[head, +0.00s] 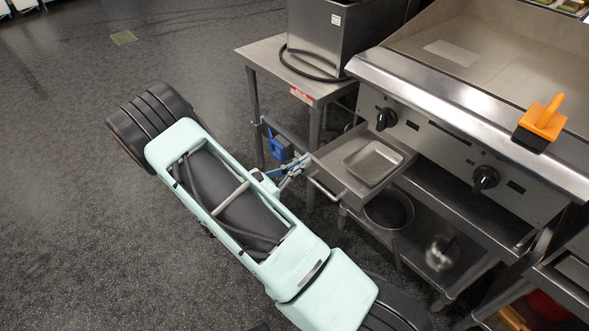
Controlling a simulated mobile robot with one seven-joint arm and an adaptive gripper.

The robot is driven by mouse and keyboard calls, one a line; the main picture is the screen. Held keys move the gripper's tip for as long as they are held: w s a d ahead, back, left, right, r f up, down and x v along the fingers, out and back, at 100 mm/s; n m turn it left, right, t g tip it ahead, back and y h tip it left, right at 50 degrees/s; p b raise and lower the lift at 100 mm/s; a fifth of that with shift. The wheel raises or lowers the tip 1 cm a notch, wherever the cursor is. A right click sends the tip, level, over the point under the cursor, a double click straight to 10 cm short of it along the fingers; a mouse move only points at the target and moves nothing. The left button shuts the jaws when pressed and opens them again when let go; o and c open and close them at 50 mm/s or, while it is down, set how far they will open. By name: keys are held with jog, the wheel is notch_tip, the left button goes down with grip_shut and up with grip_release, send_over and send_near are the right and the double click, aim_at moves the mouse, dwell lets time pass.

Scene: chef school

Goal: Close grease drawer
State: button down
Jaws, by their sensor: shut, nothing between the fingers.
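The grease drawer (334,166) is pulled out from under the front panel of the griddle (436,146). A shallow metal pan (374,162) sits inside it. The drawer's bar handle (325,190) is on its outer front, at the lower left. My gripper (303,163) is shut and empty at the left front corner of the drawer, close to its front face. I cannot tell whether it touches the drawer.
A steel side table (262,52) with a metal appliance (325,32) stands behind my gripper. A lower shelf holds a pot (388,209) under the drawer. Black control knobs (386,118) stick out beside the drawer. An orange-handled scraper (541,122) lies on the griddle's front ledge. Open floor (70,200) lies left.

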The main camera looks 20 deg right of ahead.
dwell(0.3)
send_over(348, 146)
jog(key=shift+w+d, duration=0.1)
dwell(0.5)
dwell(0.4)
